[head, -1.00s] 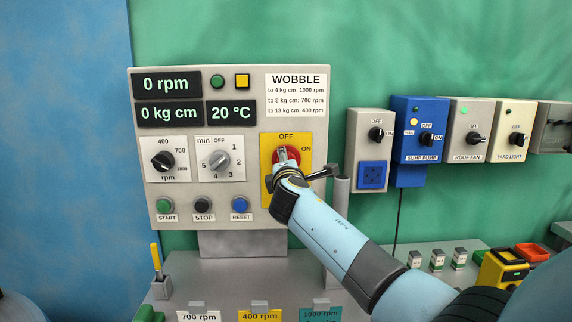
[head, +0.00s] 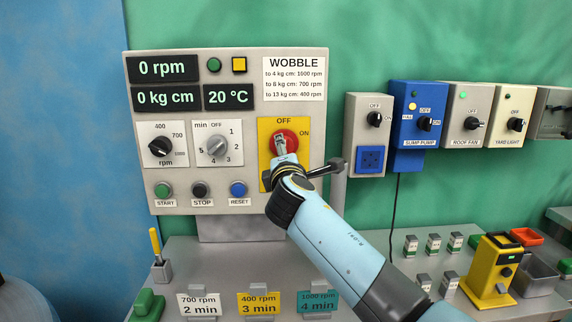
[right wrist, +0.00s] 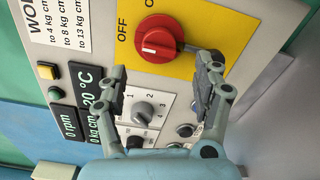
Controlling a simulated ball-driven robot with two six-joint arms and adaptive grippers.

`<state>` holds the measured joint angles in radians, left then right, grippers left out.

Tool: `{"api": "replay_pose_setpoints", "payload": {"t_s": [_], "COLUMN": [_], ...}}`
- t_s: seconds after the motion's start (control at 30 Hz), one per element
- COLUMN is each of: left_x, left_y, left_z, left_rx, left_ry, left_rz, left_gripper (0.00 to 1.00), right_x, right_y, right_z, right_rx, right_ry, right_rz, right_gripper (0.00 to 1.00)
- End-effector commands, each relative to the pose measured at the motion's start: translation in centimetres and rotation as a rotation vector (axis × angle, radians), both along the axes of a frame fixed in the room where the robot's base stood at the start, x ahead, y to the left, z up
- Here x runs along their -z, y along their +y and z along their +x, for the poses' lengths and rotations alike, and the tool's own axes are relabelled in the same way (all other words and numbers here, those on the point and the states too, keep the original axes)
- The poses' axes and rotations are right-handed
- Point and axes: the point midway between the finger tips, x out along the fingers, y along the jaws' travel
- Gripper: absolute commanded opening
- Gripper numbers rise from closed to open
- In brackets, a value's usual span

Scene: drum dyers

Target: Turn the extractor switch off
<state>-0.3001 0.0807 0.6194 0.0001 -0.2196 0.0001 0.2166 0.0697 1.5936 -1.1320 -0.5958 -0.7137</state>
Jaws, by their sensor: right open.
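The red rotary switch (head: 291,138) sits on a yellow plate (head: 264,150) marked OFF at top and ON at right, on the grey control panel. In the right wrist view the red knob (right wrist: 160,38) shows a white mark on its grip; I cannot tell its exact setting. My right gripper (head: 308,160) is in front of the plate and partly covers the knob. In the right wrist view its two fingers (right wrist: 163,88) are spread and empty, with the knob beyond and between them. No contact is clear. My left gripper is not in view.
Beside the switch are the rpm dial (head: 160,147), the minutes dial (head: 215,148) and a row of buttons (head: 200,190). Wall boxes to the right include the blue sump pump box (head: 419,150). A grey counter below holds cards and a yellow device (head: 490,270).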

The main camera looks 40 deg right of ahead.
Motion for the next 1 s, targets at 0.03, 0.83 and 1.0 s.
{"api": "replay_pose_setpoints", "payload": {"t_s": [0.03, 0.83, 1.0], "left_x": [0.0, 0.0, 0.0], "left_y": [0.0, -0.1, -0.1], "left_z": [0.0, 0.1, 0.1], "left_rx": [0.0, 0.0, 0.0], "left_ry": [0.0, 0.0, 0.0], "left_rz": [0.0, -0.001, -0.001], "left_gripper": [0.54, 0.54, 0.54], "right_x": [0.1, 0.0, 0.5], "right_y": [0.6, 3.0, 2.7], "right_z": [-1.1, -4.9, -5.6], "right_rx": [0.001, 0.0, 0.011], "right_ry": [0.001, 0.001, 0.0], "right_rz": [0.003, -0.001, 0.038], "right_gripper": [0.68, 0.68, 0.68]}}
